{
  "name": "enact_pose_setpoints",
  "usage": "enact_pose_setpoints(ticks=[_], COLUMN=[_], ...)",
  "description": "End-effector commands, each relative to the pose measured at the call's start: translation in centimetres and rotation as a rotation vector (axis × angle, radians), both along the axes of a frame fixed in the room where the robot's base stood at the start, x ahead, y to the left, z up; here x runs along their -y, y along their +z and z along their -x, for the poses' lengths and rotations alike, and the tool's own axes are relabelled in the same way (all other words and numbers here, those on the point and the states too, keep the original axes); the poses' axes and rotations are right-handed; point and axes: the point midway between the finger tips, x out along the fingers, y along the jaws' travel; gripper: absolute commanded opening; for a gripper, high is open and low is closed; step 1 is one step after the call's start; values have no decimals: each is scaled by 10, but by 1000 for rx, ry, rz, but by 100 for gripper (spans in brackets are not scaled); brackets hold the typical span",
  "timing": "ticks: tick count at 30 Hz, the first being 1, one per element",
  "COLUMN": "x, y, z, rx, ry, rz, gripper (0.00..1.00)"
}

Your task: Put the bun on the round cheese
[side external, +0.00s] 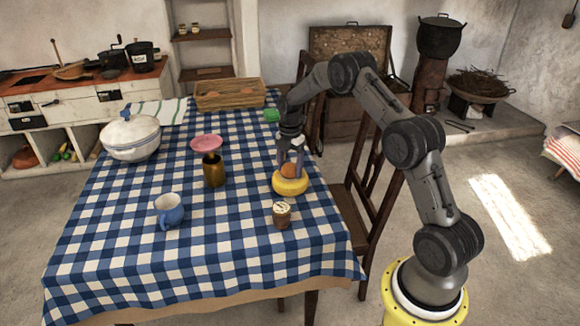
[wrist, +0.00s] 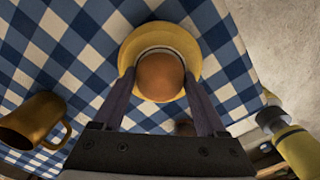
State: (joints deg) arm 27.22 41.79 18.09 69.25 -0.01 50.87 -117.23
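The round cheese (side external: 290,187) is a yellow disc lying flat on the checked tablecloth near the table's right edge. It also shows in the wrist view (wrist: 190,45). The bun (side external: 289,170) is a small orange-brown ball over the middle of the cheese. It also shows in the wrist view (wrist: 160,77). My gripper (side external: 290,162) points down with a finger on each side of the bun, and the fingertips seem to touch its sides. The bun looks to be at the cheese's top, but its underside is hidden, so I cannot tell whether it rests there.
A small light-topped pot (side external: 282,216) stands just in front of the cheese. A wooden crate (side external: 230,95) is at the back.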

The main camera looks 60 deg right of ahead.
Motion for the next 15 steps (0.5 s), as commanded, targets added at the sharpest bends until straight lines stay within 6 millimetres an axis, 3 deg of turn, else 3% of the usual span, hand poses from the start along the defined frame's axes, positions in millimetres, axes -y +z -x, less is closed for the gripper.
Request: enact_pose_setpoints(ticks=[1,4,15], x=[0,0,0], y=[0,0,8], z=[0,0,-1], rx=[0,0,2], ry=[0,0,0], rz=[0,0,1], gripper=[81,99,100])
